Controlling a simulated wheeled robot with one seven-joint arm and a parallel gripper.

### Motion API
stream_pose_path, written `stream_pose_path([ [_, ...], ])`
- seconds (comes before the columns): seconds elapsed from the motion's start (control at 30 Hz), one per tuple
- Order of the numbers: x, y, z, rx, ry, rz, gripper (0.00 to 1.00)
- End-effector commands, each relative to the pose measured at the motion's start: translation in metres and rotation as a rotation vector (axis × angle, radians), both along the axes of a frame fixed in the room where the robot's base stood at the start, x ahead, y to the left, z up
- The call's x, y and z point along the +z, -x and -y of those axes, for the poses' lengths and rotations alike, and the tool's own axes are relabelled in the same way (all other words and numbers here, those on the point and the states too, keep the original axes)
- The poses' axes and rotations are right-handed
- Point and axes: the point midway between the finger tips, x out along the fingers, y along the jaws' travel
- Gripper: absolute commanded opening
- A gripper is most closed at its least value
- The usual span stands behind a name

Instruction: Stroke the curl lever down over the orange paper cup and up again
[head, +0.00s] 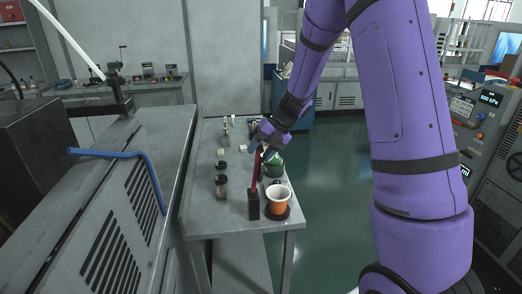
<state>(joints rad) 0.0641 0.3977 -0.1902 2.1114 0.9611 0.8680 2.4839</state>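The orange paper cup (279,204) has a pale rim and stands upright on a dark round base (277,216) near the front right corner of the narrow grey table (212,224). Just left of it is a black block (253,205), with the red curl lever (256,172) rising from it, nearly upright. My gripper (262,148) is at the upper end of the lever, above and behind the cup. The fingers are small and dark here, so I cannot tell whether they are open, shut or touching the lever.
A green round object (275,169) is behind the cup, partly hidden. Several small dark and white pieces (221,181) line the table's left half. A grey machine cabinet (120,210) with a blue cable stands close on the left. Green floor (325,190) is open to the right.

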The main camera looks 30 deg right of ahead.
Motion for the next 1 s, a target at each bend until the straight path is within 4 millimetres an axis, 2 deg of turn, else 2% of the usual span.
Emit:
stream_pose_path([
  [0.77, 0.002, -0.001, 0.003, -0.005, 0.003, 0.006, 0.42],
  [1.0, 0.018, 0.002, 0.014, -0.005, 0.004, 0.009, 0.42],
])
